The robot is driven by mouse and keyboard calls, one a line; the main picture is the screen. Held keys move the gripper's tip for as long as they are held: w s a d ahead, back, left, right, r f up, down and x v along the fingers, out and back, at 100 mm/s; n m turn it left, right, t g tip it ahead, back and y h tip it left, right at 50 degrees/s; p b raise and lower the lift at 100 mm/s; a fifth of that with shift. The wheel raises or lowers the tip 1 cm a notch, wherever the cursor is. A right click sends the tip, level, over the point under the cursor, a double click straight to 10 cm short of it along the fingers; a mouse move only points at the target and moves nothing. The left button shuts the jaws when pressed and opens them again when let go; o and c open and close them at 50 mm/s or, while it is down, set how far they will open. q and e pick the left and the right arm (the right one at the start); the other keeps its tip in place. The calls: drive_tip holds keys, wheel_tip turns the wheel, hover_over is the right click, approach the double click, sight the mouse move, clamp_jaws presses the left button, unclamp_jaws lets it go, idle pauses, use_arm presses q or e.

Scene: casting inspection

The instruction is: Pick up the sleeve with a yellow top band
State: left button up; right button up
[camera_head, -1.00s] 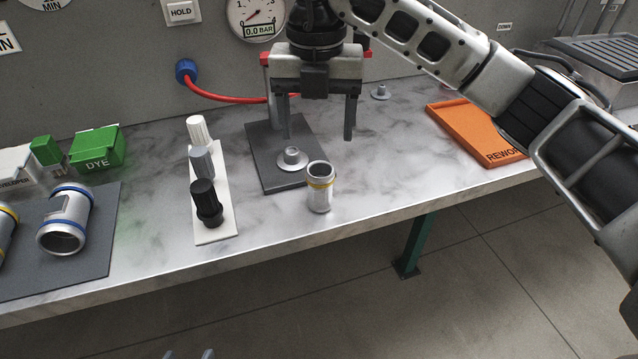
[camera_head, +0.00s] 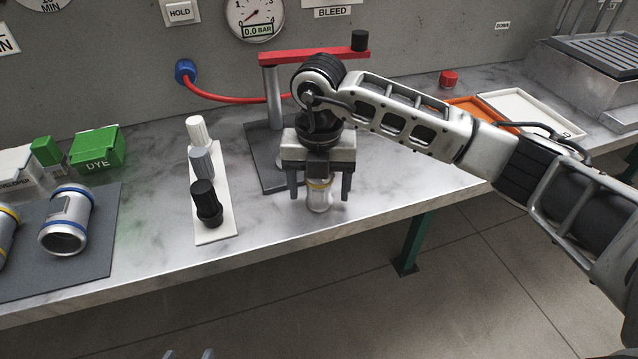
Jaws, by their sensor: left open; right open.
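A metal sleeve with a yellow top band (camera_head: 319,200) stands upright near the front edge of the bench. My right gripper (camera_head: 319,194) is over it from above, open, with one finger on each side of the sleeve. The gripper body hides the sleeve's top rim, and I cannot tell whether the fingers touch it. My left gripper (camera_head: 189,354) shows only as tips at the bottom edge, open and empty. Another sleeve with a yellow band (camera_head: 5,228) is cut off at the left edge. A sleeve with blue bands (camera_head: 67,220) lies on a dark mat (camera_head: 100,250).
A white rack (camera_head: 217,231) with white, grey and black knobbed pieces stands left of the sleeve. A press stand with a red lever (camera_head: 310,56) is behind my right gripper. A green DYE box (camera_head: 98,150) is at the left. An orange tray (camera_head: 470,105) and white tray (camera_head: 535,115) are at the right.

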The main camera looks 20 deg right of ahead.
drive_tip(key=c, duration=1.3)
drive_tip(key=shift+r, duration=0.1)
